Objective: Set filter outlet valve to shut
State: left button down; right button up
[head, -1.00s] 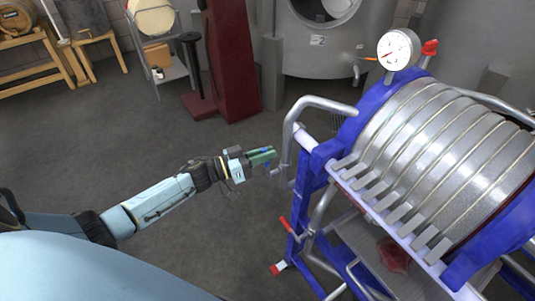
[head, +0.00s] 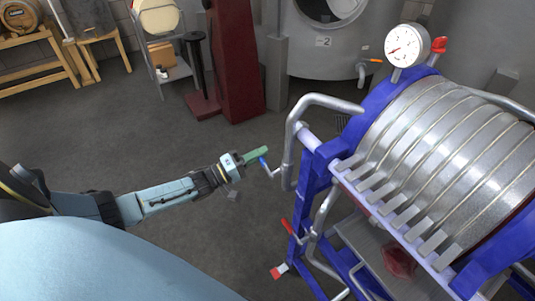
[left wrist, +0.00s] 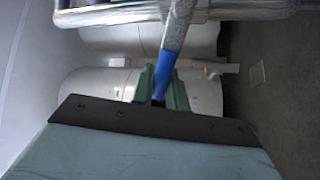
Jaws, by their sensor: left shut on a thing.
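The plate filter's pipe (head: 292,150) bends down at its near end. A thin metal lever (head: 272,173) with a blue grip (head: 263,161) stands out to the left there. My left gripper (head: 259,155) has its green fingers at this blue grip and is shut on it. In the left wrist view the blue grip (left wrist: 163,78) runs between the green fingers (left wrist: 162,88), with its metal part (left wrist: 179,25) leading up to the pipe. I cannot read any open or shut mark on the valve. My right gripper is out of view.
The filter's blue frame (head: 313,180) and silver plates (head: 450,140) fill the right. A gauge (head: 407,46) sits on top. A red-handled lever (head: 287,226) is lower on the frame. Steel tanks (head: 320,50) stand behind.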

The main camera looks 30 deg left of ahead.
pick_arm(q)
jog(key=shift+a+f+n, duration=0.15)
jog(key=shift+f+n, duration=0.35)
jog(key=shift+n, duration=0.1)
jog(key=shift+f+n+y+b, duration=0.15)
jog(key=shift+n+y+b, duration=0.15)
jog(key=shift+n+b, duration=0.1)
jog(key=shift+f+n+t+b, duration=0.3)
jog(key=shift+f+n+b, duration=0.2)
jog(key=shift+n, duration=0.6)
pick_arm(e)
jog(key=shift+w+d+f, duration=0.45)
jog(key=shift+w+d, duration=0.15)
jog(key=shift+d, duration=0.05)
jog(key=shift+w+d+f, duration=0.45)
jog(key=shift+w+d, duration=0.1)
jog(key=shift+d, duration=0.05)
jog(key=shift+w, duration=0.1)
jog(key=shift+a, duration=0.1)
pick_arm(q)
jog(key=c, duration=1.5)
grip_release()
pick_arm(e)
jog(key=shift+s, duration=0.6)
